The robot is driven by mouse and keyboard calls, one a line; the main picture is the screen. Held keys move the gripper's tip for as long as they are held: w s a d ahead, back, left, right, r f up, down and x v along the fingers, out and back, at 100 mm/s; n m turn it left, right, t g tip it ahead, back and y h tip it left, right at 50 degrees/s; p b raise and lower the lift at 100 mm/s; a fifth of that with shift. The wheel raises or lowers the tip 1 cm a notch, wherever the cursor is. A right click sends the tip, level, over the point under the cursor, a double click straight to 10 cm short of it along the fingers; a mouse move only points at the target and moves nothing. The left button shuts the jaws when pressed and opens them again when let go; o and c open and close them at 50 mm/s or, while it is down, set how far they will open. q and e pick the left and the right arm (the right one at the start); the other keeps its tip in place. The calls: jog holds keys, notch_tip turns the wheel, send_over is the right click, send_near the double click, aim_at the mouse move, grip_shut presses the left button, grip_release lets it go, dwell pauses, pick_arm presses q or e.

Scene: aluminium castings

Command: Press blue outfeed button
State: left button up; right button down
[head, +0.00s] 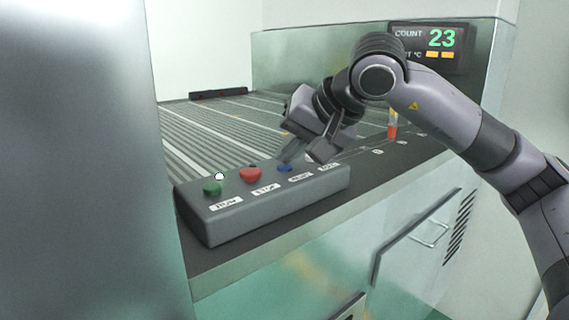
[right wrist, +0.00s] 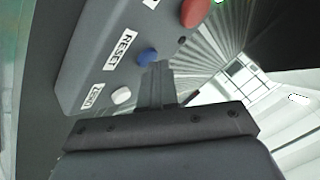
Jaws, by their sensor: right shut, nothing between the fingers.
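The blue button (head: 284,168) sits on top of a grey control box (head: 225,225), right of the red button. In the right wrist view the blue button (right wrist: 147,57) is beside the label RESET. My right gripper (head: 290,153) points down over the box, its fingertips close to the blue button. In the right wrist view its shut, empty fingers (right wrist: 158,84) lie just right of the blue button. I cannot tell whether they touch it. My left gripper is not in view.
A green button (head: 212,187) and a red button (head: 250,174) share the box, with a white button (right wrist: 121,96) beside the blue one. A roller conveyor (head: 205,135) lies behind. A count display (head: 428,40) reads 23. A small red-orange indicator (head: 393,128) stands right.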

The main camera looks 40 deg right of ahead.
aim_at(290, 168)
jog(key=shift+r+p, duration=0.65)
jog(key=shift+r, duration=0.2)
jog(key=shift+r, duration=0.1)
notch_tip(290, 168, up, 5)
jog(key=p, duration=0.4)
dwell(0.6)
